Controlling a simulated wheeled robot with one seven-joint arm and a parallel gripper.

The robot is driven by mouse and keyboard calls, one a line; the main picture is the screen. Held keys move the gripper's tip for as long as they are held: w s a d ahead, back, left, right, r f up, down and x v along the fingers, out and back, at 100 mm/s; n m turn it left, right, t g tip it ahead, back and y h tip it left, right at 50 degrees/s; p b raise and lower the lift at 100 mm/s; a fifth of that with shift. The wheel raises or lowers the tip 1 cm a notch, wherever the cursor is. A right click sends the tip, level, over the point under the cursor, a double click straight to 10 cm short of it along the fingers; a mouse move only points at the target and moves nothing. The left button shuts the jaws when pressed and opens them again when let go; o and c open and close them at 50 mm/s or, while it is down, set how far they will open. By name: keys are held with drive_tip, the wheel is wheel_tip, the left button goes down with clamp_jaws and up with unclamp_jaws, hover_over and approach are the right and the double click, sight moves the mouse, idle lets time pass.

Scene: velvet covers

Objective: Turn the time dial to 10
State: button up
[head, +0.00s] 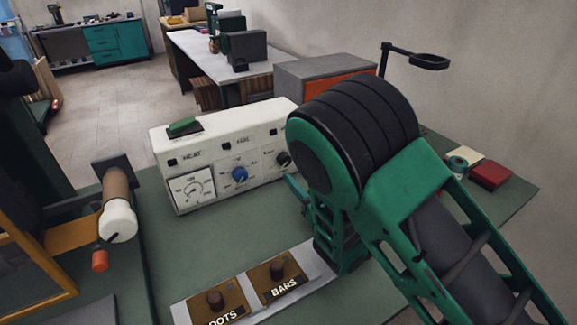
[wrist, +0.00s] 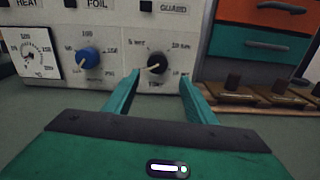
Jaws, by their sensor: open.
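A cream control box (head: 205,150) stands on the green bench, with a white gauge, a blue dial (head: 239,174) and a black dial (head: 284,159). The black dial (wrist: 156,63) is under the word GUARD in the wrist view. Marks around it look like seconds, too small to read surely. Its pale pointer extends left and slightly down. My gripper (wrist: 158,77) is open, its teal fingers spread in front of and below the black dial. No contact with the knob shows. In the head view one finger of my gripper (head: 297,188) shows; the rest is hidden by my arm.
The blue dial (wrist: 88,57) sits close left of my left finger. A plate with DOTS (head: 216,299) and BARS (head: 277,270) stamps lies in front of the box. A red block (head: 490,176) lies at right.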

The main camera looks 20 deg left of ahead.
sight(286, 162)
drive_tip(key=shift+w+a+r, duration=0.2)
drive_tip(key=shift+a+r, duration=0.15)
drive_tip(key=shift+a, duration=0.4)
drive_tip(key=shift+w+a+f, duration=0.25)
drive_tip(key=shift+w+a, duration=0.05)
drive_tip(key=shift+w, duration=0.2)
drive_tip(key=shift+w+a+r, duration=0.2)
drive_tip(key=shift+w+a, duration=0.15)
drive_tip(key=shift+a, duration=0.4)
drive_tip(key=shift+x, duration=1.25)
drive_tip(key=shift+w+d, duration=0.1)
drive_tip(key=c, duration=1)
drive_tip(key=shift+c, duration=0.2)
